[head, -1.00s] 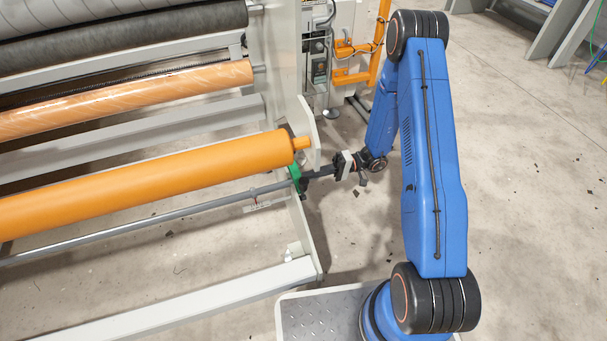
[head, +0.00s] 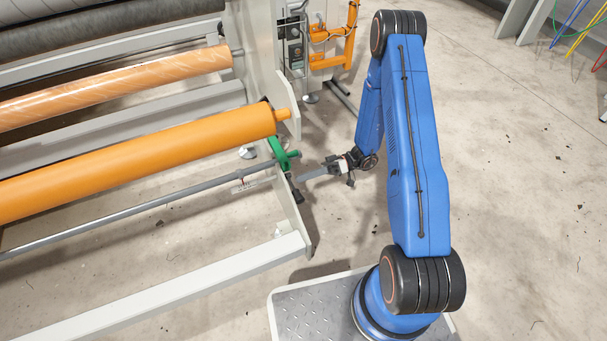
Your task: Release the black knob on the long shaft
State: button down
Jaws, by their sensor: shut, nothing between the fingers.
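The long grey shaft (head: 130,212) runs below the orange roll and ends at the side plate of the machine. A green part (head: 281,153) sits around or beside its right end. A small dark piece (head: 298,196) just below the shaft end may be the black knob; it is too small to be sure. My gripper (head: 299,178) is shut and empty, pointing left, just right of and slightly below the shaft end. I cannot tell whether its tips touch the dark piece or the plate.
The orange roll (head: 150,150) lies above the shaft. The white side plate (head: 292,218) and the pale lower beam (head: 180,292) stand close below and left of my gripper. An orange bracket (head: 335,50) is at the back.

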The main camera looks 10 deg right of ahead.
aim_at(294, 189)
jog(key=shift+s+d+f, duration=0.1)
jog(key=shift+s+f, duration=0.3)
jog(key=shift+f, duration=0.45)
jog(key=shift+s+d+f, duration=0.1)
jog(key=shift+s+f, duration=0.35)
jog(key=shift+f, duration=0.35)
jog(key=shift+s+d+f, duration=0.1)
jog(key=shift+s+f, duration=0.3)
jog(key=shift+f, duration=0.45)
jog(key=shift+s+f, duration=0.1)
jog(key=shift+f, duration=0.05)
